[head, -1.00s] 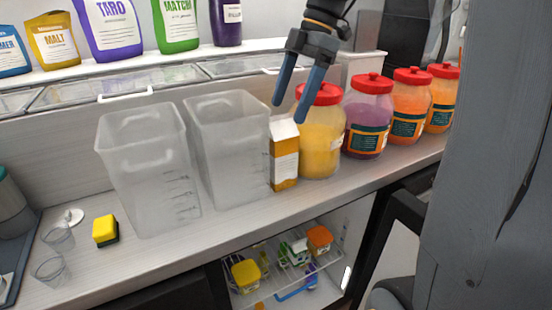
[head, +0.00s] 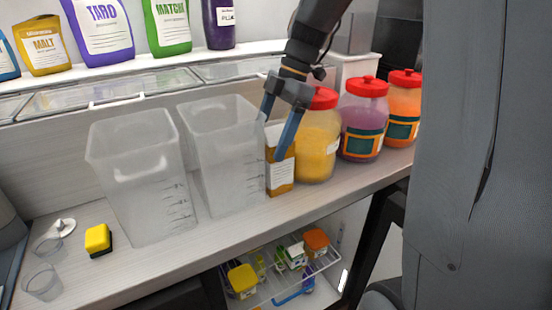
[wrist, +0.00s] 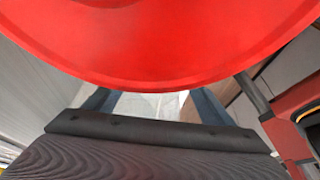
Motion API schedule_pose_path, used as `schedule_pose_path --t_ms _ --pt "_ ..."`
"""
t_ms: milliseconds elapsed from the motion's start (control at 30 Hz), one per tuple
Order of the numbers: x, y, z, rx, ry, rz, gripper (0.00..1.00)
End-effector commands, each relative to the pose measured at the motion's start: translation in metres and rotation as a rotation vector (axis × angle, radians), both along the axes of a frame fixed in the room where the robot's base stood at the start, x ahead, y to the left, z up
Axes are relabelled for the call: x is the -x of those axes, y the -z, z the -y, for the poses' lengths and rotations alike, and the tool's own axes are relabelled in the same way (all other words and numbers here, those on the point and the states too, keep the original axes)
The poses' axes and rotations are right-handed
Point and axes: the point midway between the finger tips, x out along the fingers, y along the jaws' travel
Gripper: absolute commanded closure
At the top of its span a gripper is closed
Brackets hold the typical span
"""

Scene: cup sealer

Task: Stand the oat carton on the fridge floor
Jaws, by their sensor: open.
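The oat carton (head: 281,177), brown with a white label, stands upright on the counter between a clear tub and the yellow jar. My gripper (head: 271,138) is open, with its blue fingers pointing down at the carton's top; one finger overlaps the carton in the head view. I cannot tell whether they touch. The wrist view shows my gripper (wrist: 152,103) partly hidden behind a large red lid (wrist: 165,40). The open fridge (head: 330,220) is under the counter; its floor is mostly hidden below the wire shelf (head: 268,291).
Two clear tubs (head: 140,185) stand left of the carton. The yellow jar (head: 318,148) with a red lid is close on its right, with more jars beyond. Several small items, including an orange-lidded one (head: 316,241), crowd the fridge shelf. The counter edge lies in front.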

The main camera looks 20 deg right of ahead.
Motion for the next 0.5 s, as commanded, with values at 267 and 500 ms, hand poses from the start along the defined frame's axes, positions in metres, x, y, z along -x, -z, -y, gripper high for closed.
schedule_pose_path --t_ms 267,500 --pt "-0.0002 0.001 -0.0003 0.0 0.0 0.001 0.34" --pt "-0.0002 0.0006 -0.0003 0.0 0.0 0.001 0.74"
